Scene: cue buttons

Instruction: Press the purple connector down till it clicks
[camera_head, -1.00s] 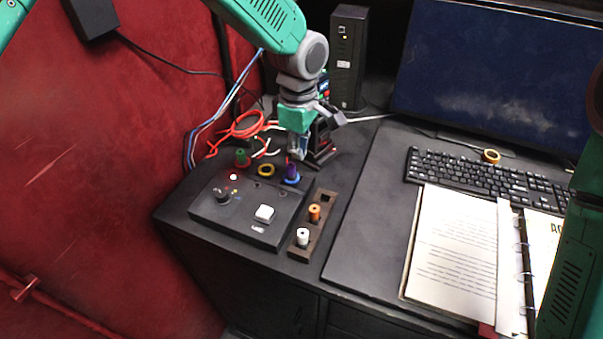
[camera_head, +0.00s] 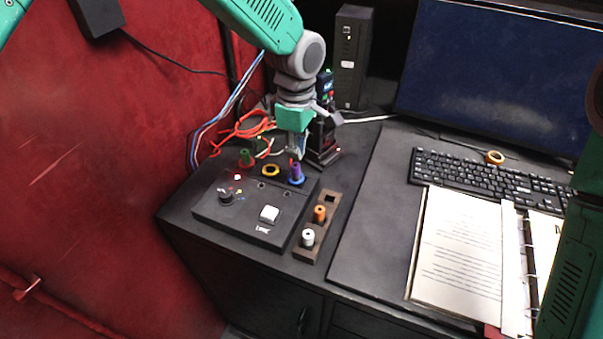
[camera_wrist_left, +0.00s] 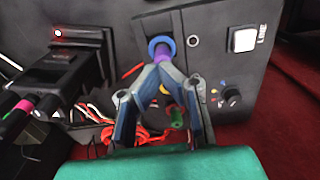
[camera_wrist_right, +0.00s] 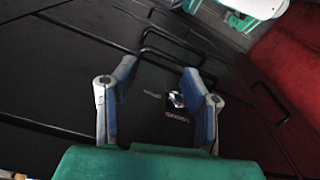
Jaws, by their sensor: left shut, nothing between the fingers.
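The purple connector (camera_head: 297,173) stands upright in a blue ring at the back right corner of the dark control box (camera_head: 235,223). In the left wrist view the purple connector (camera_wrist_left: 163,52) shows just beyond my fingertips. My left gripper (camera_head: 296,157) is shut and empty, with its tips at or just above the connector's top. In the left wrist view the left gripper's (camera_wrist_left: 157,70) tips meet; I cannot tell whether they touch the connector. My right gripper (camera_wrist_right: 160,85) is open and empty, over dark furniture in the right wrist view.
The box bears a white button (camera_head: 269,214) and a black knob (camera_head: 226,196). A holder (camera_head: 307,252) carries a white and an orange connector. Loose cables and a black device (camera_head: 322,140) are behind.

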